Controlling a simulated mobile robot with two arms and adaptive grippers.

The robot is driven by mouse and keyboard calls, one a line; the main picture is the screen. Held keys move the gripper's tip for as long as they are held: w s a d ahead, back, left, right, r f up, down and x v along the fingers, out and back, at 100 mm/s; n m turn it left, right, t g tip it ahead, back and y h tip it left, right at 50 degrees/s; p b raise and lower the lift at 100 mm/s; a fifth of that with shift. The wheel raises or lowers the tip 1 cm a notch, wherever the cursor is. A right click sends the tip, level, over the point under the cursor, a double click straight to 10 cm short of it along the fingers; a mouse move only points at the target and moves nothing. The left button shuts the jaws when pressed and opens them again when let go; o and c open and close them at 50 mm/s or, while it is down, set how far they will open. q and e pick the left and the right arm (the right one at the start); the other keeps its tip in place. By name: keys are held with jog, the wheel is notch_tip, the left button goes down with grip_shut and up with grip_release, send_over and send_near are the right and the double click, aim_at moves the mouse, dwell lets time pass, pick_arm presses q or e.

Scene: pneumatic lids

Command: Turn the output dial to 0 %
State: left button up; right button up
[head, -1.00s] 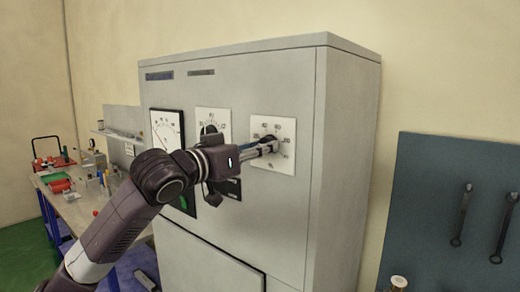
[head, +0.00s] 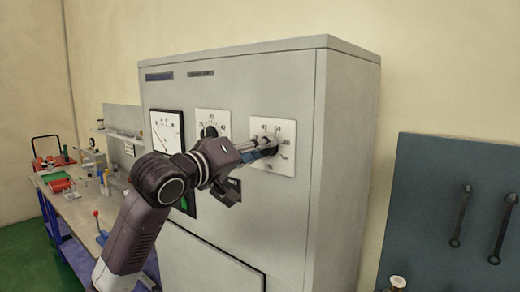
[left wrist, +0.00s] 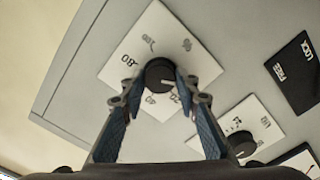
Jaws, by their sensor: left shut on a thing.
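The output dial is a round black knob (left wrist: 158,74) on a square white scale plate (head: 287,165) on the cabinet front. My left gripper (head: 266,145) is shut on the knob, which it largely hides in the head view. In the left wrist view the blue-padded fingers (left wrist: 162,84) touch the knob on both sides. That finger partly covers the scale numbers there, so I cannot tell the exact setting. My right gripper is not in view.
A second dial (head: 209,131) and a needle meter (head: 166,131) sit left of the output dial on the grey cabinet (head: 250,80). A cluttered workbench (head: 85,205) stands at the left. A dark tool board with wrenches (head: 425,190) is at the right.

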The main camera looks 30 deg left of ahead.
pick_arm(q)
jog(key=shift+f, duration=0.1)
dwell(0.3)
jog(key=o, duration=1.2)
jog(key=shift+c, duration=0.2)
jog(key=s+a, duration=0.1)
jog(key=s, duration=1.1)
